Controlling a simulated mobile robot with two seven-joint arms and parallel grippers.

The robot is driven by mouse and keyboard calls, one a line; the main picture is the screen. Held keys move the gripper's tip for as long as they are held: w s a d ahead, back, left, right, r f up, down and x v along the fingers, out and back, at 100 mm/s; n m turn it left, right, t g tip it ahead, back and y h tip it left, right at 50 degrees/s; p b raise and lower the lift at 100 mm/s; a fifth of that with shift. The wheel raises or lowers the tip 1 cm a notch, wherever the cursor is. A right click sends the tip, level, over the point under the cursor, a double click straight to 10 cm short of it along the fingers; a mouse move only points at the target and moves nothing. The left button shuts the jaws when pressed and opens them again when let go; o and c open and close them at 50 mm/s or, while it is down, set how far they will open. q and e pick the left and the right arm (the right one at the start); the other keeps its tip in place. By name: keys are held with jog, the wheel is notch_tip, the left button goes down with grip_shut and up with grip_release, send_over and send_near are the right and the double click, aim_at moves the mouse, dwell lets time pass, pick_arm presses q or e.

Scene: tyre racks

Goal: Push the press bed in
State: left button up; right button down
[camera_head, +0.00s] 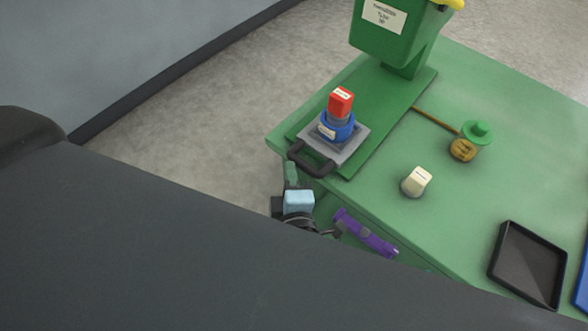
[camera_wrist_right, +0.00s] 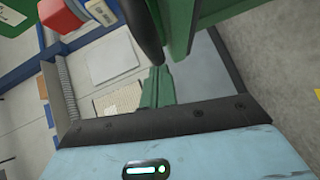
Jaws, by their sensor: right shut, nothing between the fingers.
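The press bed (camera_head: 352,149) is a grey plate with a black handle (camera_head: 314,165) at its front edge. It sits on the green base of the press (camera_head: 396,40), out in front of the press head. A blue round piece (camera_head: 338,127) with a red block (camera_head: 341,101) on top stands on the bed. My right gripper (camera_head: 290,168) is shut and empty, its green fingertips close beside the left end of the handle. The right wrist view shows the fingers (camera_wrist_right: 158,85) just below the dark handle (camera_wrist_right: 145,30); contact is unclear. My left gripper is not in view.
A purple object (camera_head: 366,234) is at the table's front edge. Grey floor lies left of the table.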

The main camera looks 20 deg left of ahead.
aim_at(305, 164)
jog(key=w, duration=0.1)
jog(key=w+d, duration=0.1)
jog(key=w, duration=0.2)
jog(key=shift+w+d+p, duration=0.15)
jog(key=shift+d+p, duration=0.1)
jog(key=shift+p, duration=0.15)
